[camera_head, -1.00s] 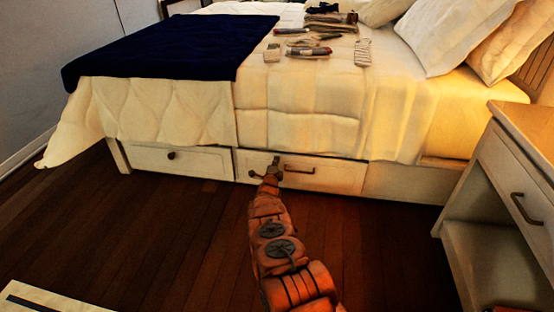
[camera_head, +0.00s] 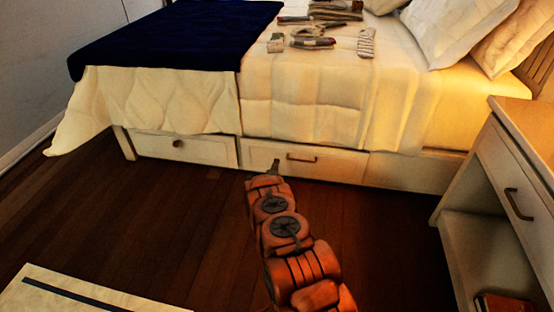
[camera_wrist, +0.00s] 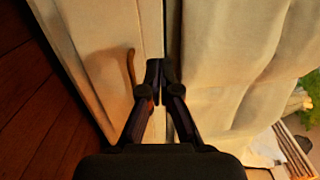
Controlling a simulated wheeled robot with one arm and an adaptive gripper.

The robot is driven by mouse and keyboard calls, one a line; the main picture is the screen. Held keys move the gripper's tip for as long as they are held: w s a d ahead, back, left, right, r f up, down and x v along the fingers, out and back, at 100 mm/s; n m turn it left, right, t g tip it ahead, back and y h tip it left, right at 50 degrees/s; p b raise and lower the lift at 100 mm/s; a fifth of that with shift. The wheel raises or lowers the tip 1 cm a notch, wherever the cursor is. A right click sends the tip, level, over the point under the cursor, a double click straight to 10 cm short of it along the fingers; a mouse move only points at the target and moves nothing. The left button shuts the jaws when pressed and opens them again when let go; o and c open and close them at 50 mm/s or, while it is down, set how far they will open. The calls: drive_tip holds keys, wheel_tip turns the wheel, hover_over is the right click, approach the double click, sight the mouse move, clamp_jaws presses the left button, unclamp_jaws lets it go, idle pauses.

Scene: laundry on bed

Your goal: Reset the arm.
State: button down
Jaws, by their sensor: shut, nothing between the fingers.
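My orange arm reaches forward over the floor in the head view, and my gripper (camera_head: 275,165) is at its far end, in front of the bed's drawer front. In the wrist view my gripper (camera_wrist: 159,68) has its two dark fingers together with nothing between them. The drawer (camera_head: 334,162) under the bed is closed, and its handle (camera_wrist: 131,72) shows just left of the fingertips in the wrist view. I cannot tell whether the fingertips touch the drawer front.
The bed (camera_head: 300,100) has a dark blue blanket (camera_head: 170,38), pillows (camera_head: 450,30) and several small items on top. A nightstand (camera_head: 500,165) with an open shelf stands at right. A pale rug (camera_head: 60,295) lies at lower left. The wooden floor (camera_head: 170,220) between is clear.

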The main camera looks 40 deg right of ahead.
drive_tip(key=shift+v, duration=1.05)
